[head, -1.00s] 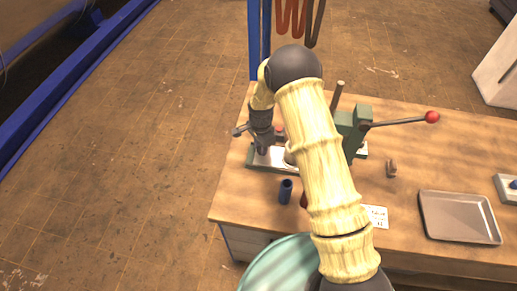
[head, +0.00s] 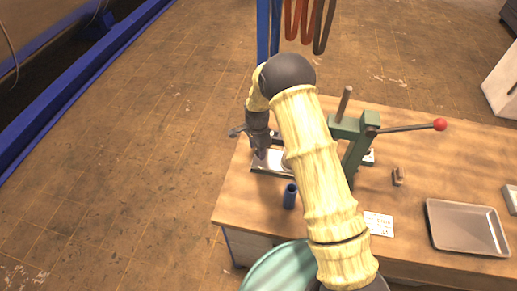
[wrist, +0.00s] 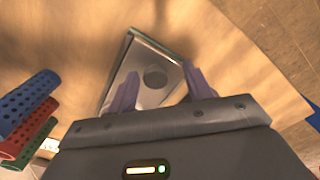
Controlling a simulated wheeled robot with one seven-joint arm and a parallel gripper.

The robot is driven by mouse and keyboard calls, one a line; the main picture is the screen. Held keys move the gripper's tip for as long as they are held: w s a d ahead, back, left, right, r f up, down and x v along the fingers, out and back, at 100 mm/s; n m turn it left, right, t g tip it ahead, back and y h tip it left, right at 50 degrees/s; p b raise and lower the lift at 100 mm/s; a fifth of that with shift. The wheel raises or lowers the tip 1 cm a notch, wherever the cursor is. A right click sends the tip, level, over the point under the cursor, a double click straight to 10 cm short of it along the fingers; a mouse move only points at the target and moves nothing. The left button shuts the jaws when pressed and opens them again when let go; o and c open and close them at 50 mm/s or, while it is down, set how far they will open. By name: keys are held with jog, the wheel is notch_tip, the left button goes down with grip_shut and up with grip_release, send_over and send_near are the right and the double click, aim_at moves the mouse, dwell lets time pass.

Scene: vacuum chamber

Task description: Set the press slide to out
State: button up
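The green press (head: 352,140) stands on the wooden bench, with a lever ending in a red knob (head: 440,125). Its metal slide (head: 268,168) shows as a pale plate at the left of the press, partly hidden by my arm. In the wrist view the slide (wrist: 150,98) is a shiny plate with a dark round spot. My gripper (head: 261,152) is over the slide's left part. In the wrist view my gripper (wrist: 160,72) is open, its two purple fingers apart on either side of the plate. I cannot tell whether they touch it.
A blue tube (head: 290,196) stands in front of the slide. In the wrist view, perforated blue (wrist: 30,100), red (wrist: 28,131) and green tubes are at the left. A grey tray (head: 467,229) and a white card (head: 379,224) lie at the right.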

jog(key=shift+s+d, duration=0.1)
jog(key=shift+d, duration=0.1)
jog(key=shift+r, duration=0.1)
notch_tip(320, 180, up, 17)
jog(key=b, duration=0.3)
jog(key=shift+b, duration=0.35)
jog(key=s+d+n+t, duration=0.1)
jog(key=s+d+n, duration=0.4)
jog(key=s+d, duration=0.3)
jog(key=s+d+r+n+t, duration=0.1)
jog(key=s+d+n, duration=0.5)
jog(key=s, duration=0.8)
jog(key=d, duration=0.3)
jog(key=shift+s+d+r+t, duration=0.2)
jog(key=shift+s+t, duration=0.1)
jog(key=shift+s, duration=0.1)
